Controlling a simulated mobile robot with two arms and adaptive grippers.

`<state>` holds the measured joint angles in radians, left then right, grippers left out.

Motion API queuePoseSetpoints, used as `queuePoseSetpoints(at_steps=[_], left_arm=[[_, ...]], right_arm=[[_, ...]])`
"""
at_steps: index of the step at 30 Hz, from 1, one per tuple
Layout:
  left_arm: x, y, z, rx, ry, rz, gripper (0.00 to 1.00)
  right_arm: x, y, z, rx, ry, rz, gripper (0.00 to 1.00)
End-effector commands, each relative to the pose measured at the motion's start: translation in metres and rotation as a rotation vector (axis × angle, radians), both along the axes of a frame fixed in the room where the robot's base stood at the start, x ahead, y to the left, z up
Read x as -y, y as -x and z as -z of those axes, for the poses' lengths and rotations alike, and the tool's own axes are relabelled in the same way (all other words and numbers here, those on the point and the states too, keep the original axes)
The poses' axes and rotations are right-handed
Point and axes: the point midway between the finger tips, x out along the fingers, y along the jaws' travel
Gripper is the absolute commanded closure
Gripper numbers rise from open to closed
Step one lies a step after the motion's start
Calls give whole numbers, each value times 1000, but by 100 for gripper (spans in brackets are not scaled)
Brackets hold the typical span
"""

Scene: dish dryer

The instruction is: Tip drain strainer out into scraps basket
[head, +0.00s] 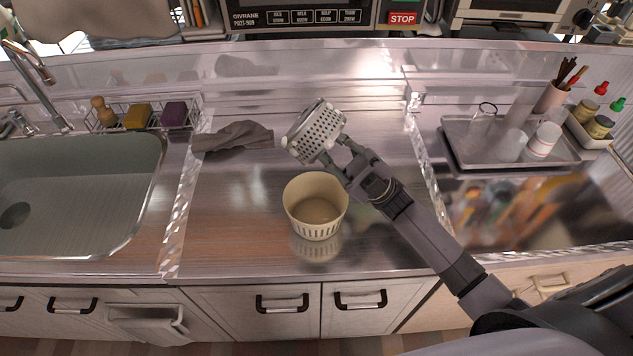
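The drain strainer (316,129) is a perforated light metal cup, held tilted on its side above the counter behind the basket. My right gripper (335,152) is at its near right edge, with its fingers closed on the strainer's rim. The strainer's contents cannot be made out. The scraps basket (316,232) is a cream round tub with slotted sides. It stands upright on the steel counter, in front of and below the strainer, and looks empty inside. My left gripper is not in view.
A grey cloth (233,137) lies left of the strainer. The sink (75,190) is at far left, with a wire rack of sponges (138,115) behind it. A tray (464,160) with glasses stands at right. The counter left of the basket is clear.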

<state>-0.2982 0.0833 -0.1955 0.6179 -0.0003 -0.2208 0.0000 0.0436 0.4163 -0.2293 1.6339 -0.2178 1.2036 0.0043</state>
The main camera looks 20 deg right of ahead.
Motion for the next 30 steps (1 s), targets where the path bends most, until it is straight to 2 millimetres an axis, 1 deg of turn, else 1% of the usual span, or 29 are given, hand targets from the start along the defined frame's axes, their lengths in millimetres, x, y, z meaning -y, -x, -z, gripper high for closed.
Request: queuePoseSetpoints(at_steps=[1,4,8,11,17,18,23,24,30], left_arm=[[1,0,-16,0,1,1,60],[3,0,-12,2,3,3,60],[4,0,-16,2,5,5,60],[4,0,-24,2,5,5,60],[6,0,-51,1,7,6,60],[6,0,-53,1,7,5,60],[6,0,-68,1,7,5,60],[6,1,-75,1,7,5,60],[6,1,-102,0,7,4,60]], right_arm=[[-1,-1,-5,-27,26,0,100],[-2,-1,3,-35,36,0,100],[-2,-2,2,-42,45,1,100],[-3,-3,2,-63,68,1,100],[-5,-5,6,-136,147,2,100],[-6,-6,13,-157,168,2,100],[-10,-10,36,-240,260,2,100],[-11,-11,36,-256,278,1,100],[-15,-15,46,-344,373,2,100]])
